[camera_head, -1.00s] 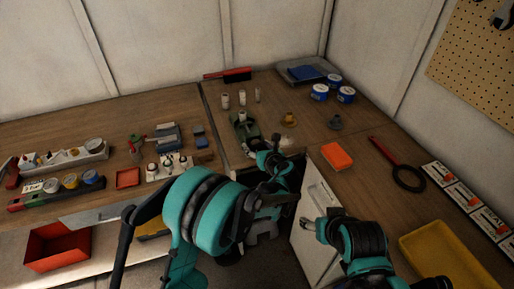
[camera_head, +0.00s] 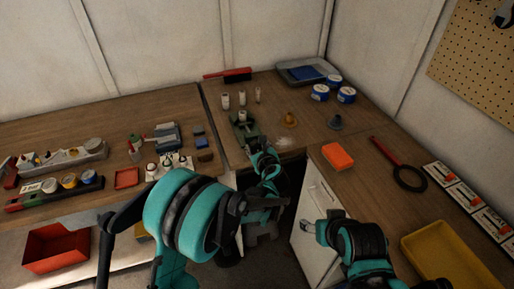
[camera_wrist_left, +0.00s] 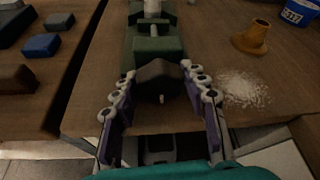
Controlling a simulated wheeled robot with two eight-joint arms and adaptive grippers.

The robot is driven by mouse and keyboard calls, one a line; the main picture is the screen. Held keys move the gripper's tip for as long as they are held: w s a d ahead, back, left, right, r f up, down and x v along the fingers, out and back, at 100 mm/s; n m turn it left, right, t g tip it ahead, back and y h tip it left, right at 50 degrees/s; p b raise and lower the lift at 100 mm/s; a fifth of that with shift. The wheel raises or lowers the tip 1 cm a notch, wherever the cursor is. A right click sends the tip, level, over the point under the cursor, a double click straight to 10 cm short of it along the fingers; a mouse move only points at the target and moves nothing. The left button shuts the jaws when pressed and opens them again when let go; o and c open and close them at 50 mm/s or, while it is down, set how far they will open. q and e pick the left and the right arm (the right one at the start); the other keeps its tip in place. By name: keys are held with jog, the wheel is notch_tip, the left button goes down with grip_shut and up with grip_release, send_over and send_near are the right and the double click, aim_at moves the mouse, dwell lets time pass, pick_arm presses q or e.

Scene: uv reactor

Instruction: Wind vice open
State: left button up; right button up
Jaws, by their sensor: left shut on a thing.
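The green vice (camera_head: 243,128) stands at the front edge of the bench in the corner. It also shows in the left wrist view (camera_wrist_left: 156,48), with a pale cylinder (camera_wrist_left: 152,8) at its far jaws. My left gripper (camera_head: 257,148) is at the vice's front end. In the left wrist view my left gripper's fingers (camera_wrist_left: 160,100) lie on both sides of the vice's dark front knob (camera_wrist_left: 158,72), shut on it. A pale pin sticks out of the knob toward me. My right gripper (camera_head: 309,226) is low at the right, away from the vice; its fingers are unclear.
White powder (camera_wrist_left: 243,89) and a tan funnel-like piece (camera_wrist_left: 251,37) lie right of the vice. An orange block (camera_head: 338,156) and a red-handled magnifier (camera_head: 384,150) are further right. Several small blocks lie left of it. White cylinders stand behind.

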pick_arm(q)
jog(key=o, duration=1.2)
jog(key=shift+c, duration=0.2)
jog(key=v, duration=1.2)
